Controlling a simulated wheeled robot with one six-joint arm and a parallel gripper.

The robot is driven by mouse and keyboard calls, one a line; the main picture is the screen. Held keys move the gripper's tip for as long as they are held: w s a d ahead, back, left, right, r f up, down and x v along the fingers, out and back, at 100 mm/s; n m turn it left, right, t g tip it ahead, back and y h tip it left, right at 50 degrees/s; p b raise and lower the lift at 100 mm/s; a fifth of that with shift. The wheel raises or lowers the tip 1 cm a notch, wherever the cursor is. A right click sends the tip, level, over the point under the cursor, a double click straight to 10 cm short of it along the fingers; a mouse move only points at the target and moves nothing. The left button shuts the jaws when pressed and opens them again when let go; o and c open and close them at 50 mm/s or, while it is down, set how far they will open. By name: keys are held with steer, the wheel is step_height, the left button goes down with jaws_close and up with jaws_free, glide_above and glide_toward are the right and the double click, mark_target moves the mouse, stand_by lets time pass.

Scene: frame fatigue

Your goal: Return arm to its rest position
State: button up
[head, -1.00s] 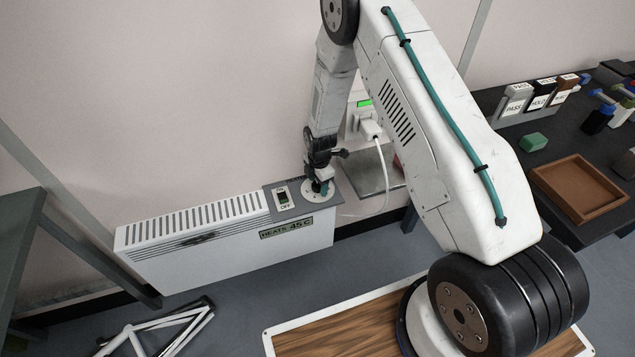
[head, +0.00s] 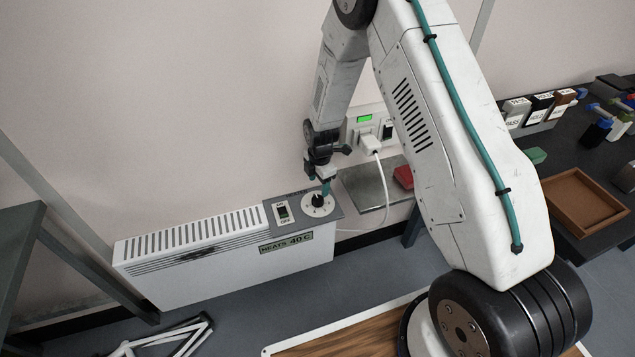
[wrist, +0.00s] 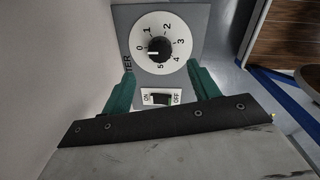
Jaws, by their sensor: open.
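My gripper (head: 326,186) is open and empty, with its teal fingers pointing down just above the heater's dial in the head view. In the wrist view my gripper (wrist: 160,66) has its two fingers spread wide, with the dial beyond their tips. The dial (wrist: 142,60) is white, marked 0 to 5, with a black knob (wrist: 159,50) whose white mark faces the 0 side. The knob also shows in the head view (head: 318,201), apart from the fingers. My arm reaches out and down from the upper middle of the head view.
The white heater (head: 215,262) carries a sign (head: 286,243) reading HEATS 40 C and an on/off switch (head: 283,213). A metal shelf (head: 366,188) and a plugged-in socket (head: 370,130) are close behind my forearm. A dark bench (head: 560,155) with a brown tray (head: 583,203) stands right.

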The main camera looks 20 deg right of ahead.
steer(key=shift+s+m, duration=0.4)
steer(key=shift+m, duration=0.4)
steer(key=s+d+r+m, duration=0.1)
steer(key=s+r+m, duration=0.8)
steer(key=s+r, duration=0.9)
steer(key=s+d+r+m, duration=0.1)
steer(key=s+r+m, duration=0.8)
steer(key=s+r, duration=1)
steer(key=shift+d+r+m+t, duration=0.35)
steer(key=shift+r+m+t, duration=0.05)
steer(key=shift+r, duration=2.05)
